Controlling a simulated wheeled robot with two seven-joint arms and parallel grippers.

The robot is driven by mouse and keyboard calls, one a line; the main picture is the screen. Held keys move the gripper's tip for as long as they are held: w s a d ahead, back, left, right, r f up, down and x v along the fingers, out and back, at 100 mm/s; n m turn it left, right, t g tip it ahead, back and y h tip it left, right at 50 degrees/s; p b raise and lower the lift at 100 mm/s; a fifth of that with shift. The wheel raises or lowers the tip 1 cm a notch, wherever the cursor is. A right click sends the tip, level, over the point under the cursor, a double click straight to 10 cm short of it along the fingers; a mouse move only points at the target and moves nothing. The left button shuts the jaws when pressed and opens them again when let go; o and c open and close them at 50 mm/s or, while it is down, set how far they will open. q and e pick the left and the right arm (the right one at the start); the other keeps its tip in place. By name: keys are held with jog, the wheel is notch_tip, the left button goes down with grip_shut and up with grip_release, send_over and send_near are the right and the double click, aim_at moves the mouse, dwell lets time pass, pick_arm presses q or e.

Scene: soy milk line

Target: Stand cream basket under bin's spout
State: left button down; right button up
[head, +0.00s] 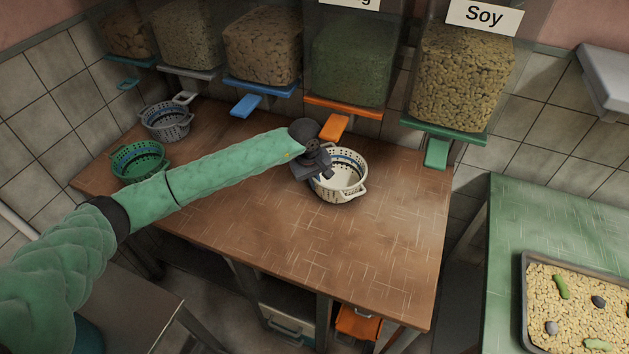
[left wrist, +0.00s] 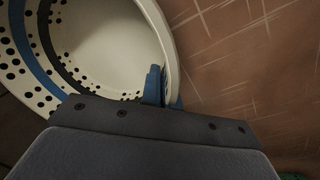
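The cream basket (head: 349,192) has a blue and a dark band and small holes. It appears upright on the wooden table (head: 290,235), in front of the orange spout (head: 334,127); whether its base touches the wood is hard to tell. My left gripper (head: 324,177) is at its left rim. In the left wrist view the blue fingers (left wrist: 163,90) close on the wall of the cream basket (left wrist: 115,35), one inside and one outside. The basket looks empty. The green-spouted bin (head: 460,85), labelled Soy, is to the right. My right gripper is not in view.
A green basket (head: 138,158) and a grey basket (head: 167,120) stand at the table's left. A blue spout (head: 246,105) and a green spout (head: 436,153) jut over the back edge. The table's front is clear. A green table (head: 505,235) with a tray is at the right.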

pick_arm(q)
jog(key=shift+f, duration=0.45)
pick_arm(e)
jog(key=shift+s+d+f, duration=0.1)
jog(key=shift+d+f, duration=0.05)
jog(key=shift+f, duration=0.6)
pick_arm(q)
jog(key=shift+f, duration=0.1)
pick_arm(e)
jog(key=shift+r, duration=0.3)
pick_arm(q)
jog(key=c, duration=1.7)
grip_release()
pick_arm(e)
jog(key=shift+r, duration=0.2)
